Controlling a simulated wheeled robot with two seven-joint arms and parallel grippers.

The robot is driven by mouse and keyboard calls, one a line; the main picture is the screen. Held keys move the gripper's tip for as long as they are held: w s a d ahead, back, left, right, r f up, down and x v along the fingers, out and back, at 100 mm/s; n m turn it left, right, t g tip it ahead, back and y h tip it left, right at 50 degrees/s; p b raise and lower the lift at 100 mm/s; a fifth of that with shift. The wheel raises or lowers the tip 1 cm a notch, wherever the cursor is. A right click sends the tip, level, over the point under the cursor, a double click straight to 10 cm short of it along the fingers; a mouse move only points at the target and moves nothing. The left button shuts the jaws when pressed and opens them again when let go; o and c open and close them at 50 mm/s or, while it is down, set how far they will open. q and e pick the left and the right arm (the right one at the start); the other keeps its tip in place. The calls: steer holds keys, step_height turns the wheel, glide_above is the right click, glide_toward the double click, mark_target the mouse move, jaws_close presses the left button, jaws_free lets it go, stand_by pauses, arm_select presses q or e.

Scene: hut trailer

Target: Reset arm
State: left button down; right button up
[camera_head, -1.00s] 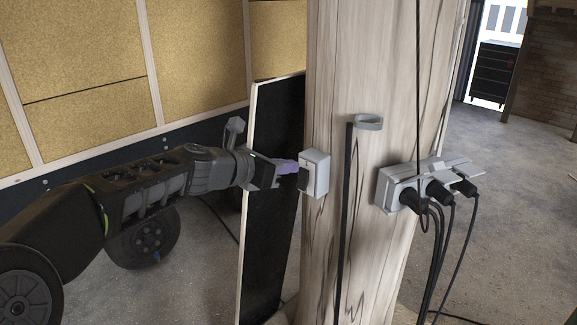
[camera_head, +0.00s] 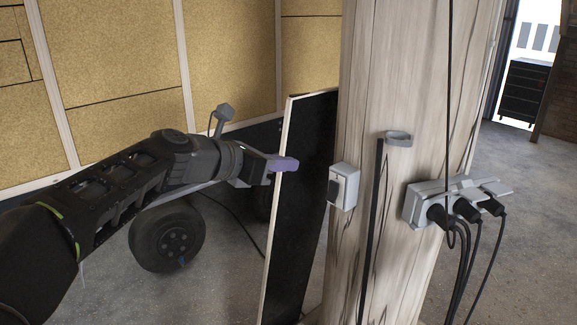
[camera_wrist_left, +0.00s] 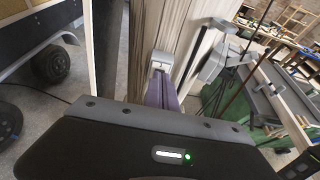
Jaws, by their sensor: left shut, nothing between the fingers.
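My left gripper (camera_head: 284,163) comes in from the left in the head view, with its purple fingers shut and empty. Its tip is in front of the edge of the dark panel, apart from the grey switch box (camera_head: 344,186) on the wooden post. In the left wrist view the purple fingers (camera_wrist_left: 160,92) point toward the switch box (camera_wrist_left: 161,61), with a gap that is hard to judge. My right gripper is in neither view.
The wooden post (camera_head: 405,90) stands right of the gripper. It carries a socket block (camera_head: 425,203) with several black plugs and hanging cables. The dark panel (camera_head: 302,205) leans beside the post. A trailer wheel (camera_head: 168,238) is behind my arm. Concrete floor lies open at the right.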

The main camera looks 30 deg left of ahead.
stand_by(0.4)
arm_select(q)
steer(key=w+a+f+m+y, duration=0.2)
steer(key=a+f+m+y, duration=0.15)
steer(key=m, duration=0.25)
step_height(320, 180, down, 21)
steer(key=w+m+g+y, duration=0.1)
steer(key=w+m+g, duration=0.15)
steer(key=m, duration=0.55)
steer(key=s+d+f+m+g, duration=0.25)
steer(key=d+f+m, duration=0.2)
steer(key=f, duration=0.45)
steer(key=s+d+f+m+g, duration=0.1)
steer(key=s+d+f+m, duration=0.25)
steer(key=d+f, duration=0.4)
steer(key=s+d+f+m+g+h, duration=0.1)
steer(key=s+d+f+m+g, duration=0.1)
steer(key=s+d+f, duration=0.3)
steer(key=s+d+f+m+g+h, duration=0.1)
steer(key=s+d+f+m+g, duration=0.1)
steer(key=s+d+f, duration=0.4)
steer(key=s+d+f+m+g+h, duration=0.2)
steer(key=s+d+f+m, duration=0.2)
steer(key=s+f, duration=0.5)
steer(key=s+d, duration=0.1)
steer(key=s, duration=0.4)
steer(key=shift+d, duration=0.35)
steer(key=shift+s, duration=0.1)
